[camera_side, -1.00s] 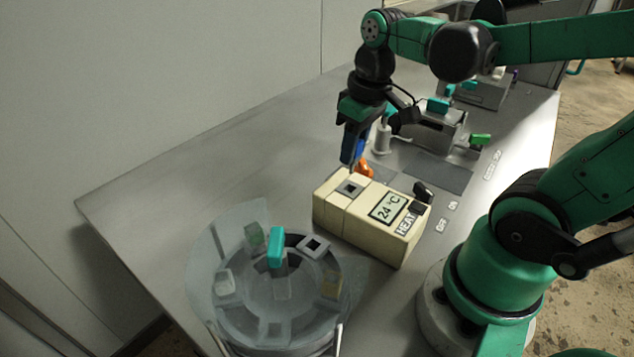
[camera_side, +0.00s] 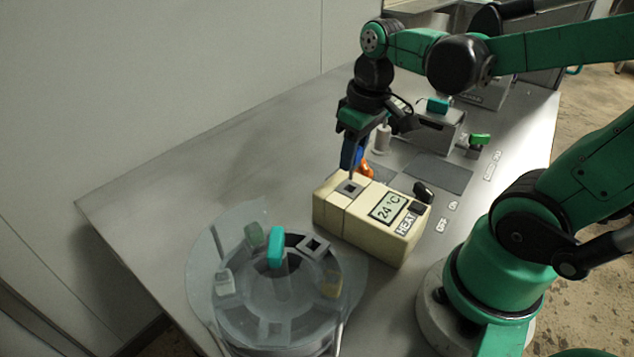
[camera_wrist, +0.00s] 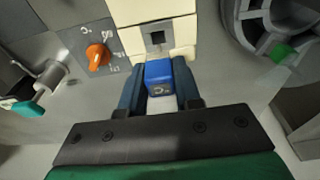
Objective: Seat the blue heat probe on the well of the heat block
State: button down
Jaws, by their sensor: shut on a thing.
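The blue heat probe (camera_side: 347,155) is held between the fingers of my gripper (camera_side: 353,150), and its blue top (camera_wrist: 159,74) shows between both fingers in the wrist view. A thin dark line runs down from the grip toward the well. The cream heat block (camera_side: 332,212) reads 24 °C, and its square dark-rimmed well (camera_side: 349,188) is on the upper face. In the wrist view the well (camera_wrist: 156,38) looks open, just beyond the probe. The probe's lower end is hidden there, and I cannot tell if it touches the block.
An orange knob (camera_side: 366,171) is close behind the block. A grey device with a teal piece (camera_side: 438,106) and a green-topped part (camera_side: 480,139) are farther back. The table's left side is clear.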

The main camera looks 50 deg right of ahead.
aim_at(352, 174)
jog(key=shift+f, duration=0.1)
dwell(0.3)
jog(key=shift+f, duration=0.75)
jog(key=shift+f, duration=0.15)
jog(key=shift+f, duration=0.6)
jog(key=shift+f, duration=0.6)
dwell(1.2)
jog(key=shift+c, duration=0.7)
grip_release()
